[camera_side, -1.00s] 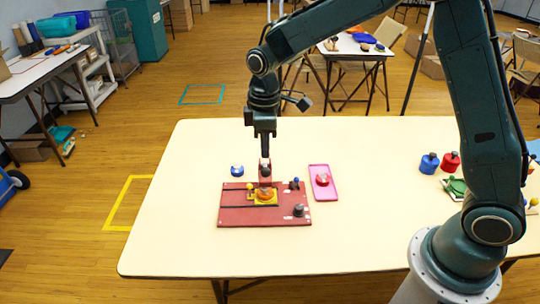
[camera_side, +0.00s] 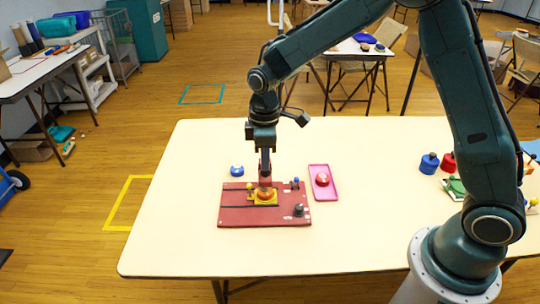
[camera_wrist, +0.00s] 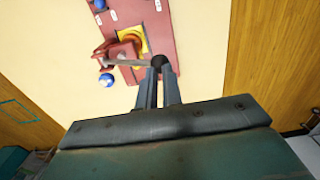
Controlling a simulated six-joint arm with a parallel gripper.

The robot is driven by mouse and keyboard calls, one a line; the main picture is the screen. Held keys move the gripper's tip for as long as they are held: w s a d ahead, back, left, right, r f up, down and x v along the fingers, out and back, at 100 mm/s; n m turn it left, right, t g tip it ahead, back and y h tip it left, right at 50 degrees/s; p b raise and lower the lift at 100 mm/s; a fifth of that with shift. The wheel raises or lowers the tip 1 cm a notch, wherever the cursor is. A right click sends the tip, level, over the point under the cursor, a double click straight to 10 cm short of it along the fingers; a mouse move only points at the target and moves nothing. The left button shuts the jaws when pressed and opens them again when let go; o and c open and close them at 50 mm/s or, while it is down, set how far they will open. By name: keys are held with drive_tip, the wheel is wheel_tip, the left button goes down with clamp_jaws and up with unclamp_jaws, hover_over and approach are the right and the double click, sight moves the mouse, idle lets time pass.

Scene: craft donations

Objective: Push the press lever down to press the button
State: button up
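The press (camera_side: 264,196) stands on a dark red board on the table, with an orange dome button on a yellow plate. My gripper (camera_side: 265,174) points down over the press.
The red board (camera_side: 235,215) also carries a small blue-topped part (camera_side: 295,183) and a dark knob (camera_side: 299,210). A blue button (camera_side: 237,171) lies behind it. A pink tray (camera_side: 329,192) with a red button (camera_side: 322,179) is to its right. The table's left side (camera_side: 165,220) is clear.

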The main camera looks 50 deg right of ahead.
drive_tip(key=shift+s+a+f, duration=0.2)
drive_tip(key=shift+f, duration=0.3)
drive_tip(key=shift+s+a+f, duration=0.2)
drive_tip(key=shift+f, duration=0.3)
idle(1.3)
drive_tip(key=shift+s+a+f, duration=0.15)
drive_tip(key=shift+f, duration=0.55)
drive_tip(key=shift+s+a+f, duration=0.15)
drive_tip(key=shift+f, duration=0.5)
idle(2.6)
drive_tip(key=shift+r, duration=0.15)
wheel_tip(320, 180, up, 8)
drive_tip(key=shift+r, duration=0.15)
idle(1.2)
